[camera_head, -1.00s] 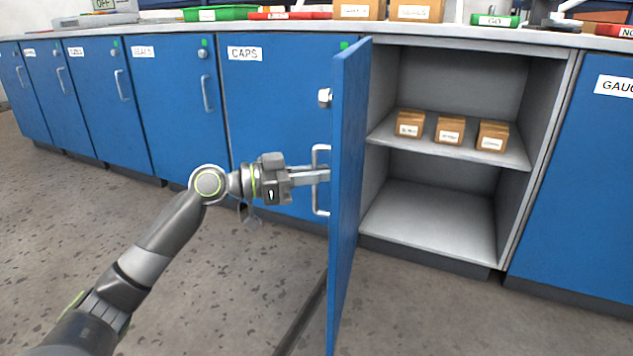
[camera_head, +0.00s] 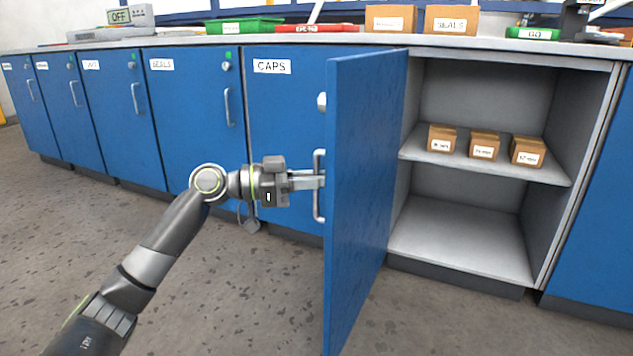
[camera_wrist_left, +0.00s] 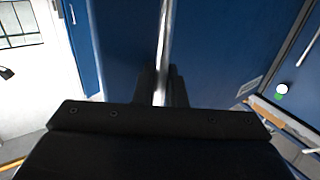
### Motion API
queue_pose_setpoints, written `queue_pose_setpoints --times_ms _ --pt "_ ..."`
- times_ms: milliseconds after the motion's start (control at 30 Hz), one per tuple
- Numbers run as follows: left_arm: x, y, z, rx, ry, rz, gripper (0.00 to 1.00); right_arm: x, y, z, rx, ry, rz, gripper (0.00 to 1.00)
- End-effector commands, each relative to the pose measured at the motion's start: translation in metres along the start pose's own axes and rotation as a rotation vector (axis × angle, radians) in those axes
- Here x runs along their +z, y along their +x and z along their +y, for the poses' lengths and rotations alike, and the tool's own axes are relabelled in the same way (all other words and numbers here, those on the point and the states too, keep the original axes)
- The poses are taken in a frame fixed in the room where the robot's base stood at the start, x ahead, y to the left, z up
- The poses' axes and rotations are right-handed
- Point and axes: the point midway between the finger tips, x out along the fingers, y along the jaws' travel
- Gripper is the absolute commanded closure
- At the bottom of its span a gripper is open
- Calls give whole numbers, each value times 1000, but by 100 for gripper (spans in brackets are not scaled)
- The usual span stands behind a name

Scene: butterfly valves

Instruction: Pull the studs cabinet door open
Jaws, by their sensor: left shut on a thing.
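A blue cabinet door (camera_head: 362,190) stands swung out wide from its cabinet, seen at a steep angle in the head view. Its label is not visible, so I cannot tell its name. A metal bar handle (camera_head: 318,200) is on its left-facing side. My left gripper (camera_head: 318,180) is shut on this handle. In the left wrist view the bar (camera_wrist_left: 163,50) runs between the dark fingers (camera_wrist_left: 161,88). The open cabinet (camera_head: 470,225) shows a grey interior with one shelf (camera_head: 490,166). My right gripper is not in view.
Several small labelled cardboard boxes (camera_head: 485,145) sit on the shelf. Closed blue doors, including CAPS (camera_head: 285,120) and SEALS (camera_head: 185,110), line the left. The counter (camera_head: 300,40) above holds green and red trays and cardboard boxes. Grey floor in front is clear.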

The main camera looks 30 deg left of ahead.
Motion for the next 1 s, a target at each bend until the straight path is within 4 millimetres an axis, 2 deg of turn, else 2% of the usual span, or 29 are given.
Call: queue_pose_setpoints --times_ms 533,567,667,1000 --pt "2 0 1 5 -2 -7 100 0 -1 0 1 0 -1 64" --pt "2 0 1 5 -1 -7 87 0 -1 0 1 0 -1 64" --pt "2 0 0 4 -1 -6 76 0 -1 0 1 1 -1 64" --pt "1 -2 0 1 -1 -3 76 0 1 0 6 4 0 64"
